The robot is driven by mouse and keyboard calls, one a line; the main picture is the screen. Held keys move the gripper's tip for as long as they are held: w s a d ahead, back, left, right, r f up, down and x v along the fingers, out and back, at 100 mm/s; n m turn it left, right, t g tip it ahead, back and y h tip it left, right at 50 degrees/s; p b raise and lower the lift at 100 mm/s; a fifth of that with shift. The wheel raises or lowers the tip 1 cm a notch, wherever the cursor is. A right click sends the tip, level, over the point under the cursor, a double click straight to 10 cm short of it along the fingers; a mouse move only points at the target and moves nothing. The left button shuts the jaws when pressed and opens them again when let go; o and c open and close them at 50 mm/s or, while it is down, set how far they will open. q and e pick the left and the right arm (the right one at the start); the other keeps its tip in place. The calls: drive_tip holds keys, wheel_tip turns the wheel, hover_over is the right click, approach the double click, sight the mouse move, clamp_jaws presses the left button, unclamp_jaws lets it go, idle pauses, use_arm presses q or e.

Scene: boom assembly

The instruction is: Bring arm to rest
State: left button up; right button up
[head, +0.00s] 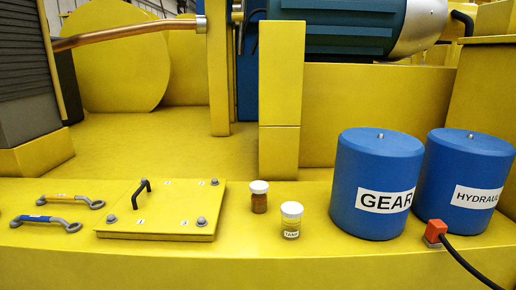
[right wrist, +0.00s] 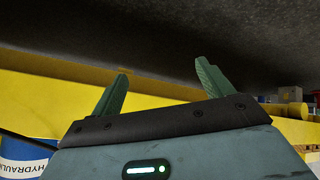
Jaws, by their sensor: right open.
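My right gripper (right wrist: 165,88) shows in the right wrist view with its two green fingers spread wide apart and nothing between them. A yellow ledge and a dark surface lie beyond the fingers. Neither of my grippers nor arms shows in the head view. The left gripper is in no view.
A yellow ledge (head: 300,262) bears two wrenches (head: 66,201), a bolted plate (head: 165,212) with a black handle, two small jars (head: 291,220), a GEAR drum (head: 375,175) and a HYDRAULIC drum (head: 470,170). A red plug (head: 435,232) with black cable lies in front. The HYDRAULIC drum also shows in the right wrist view (right wrist: 22,153).

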drive_tip(key=a+m, duration=0.5)
drive_tip(key=a, duration=0.7)
drive_tip(key=shift+f+t, duration=0.2)
drive_tip(key=shift+t, duration=0.2)
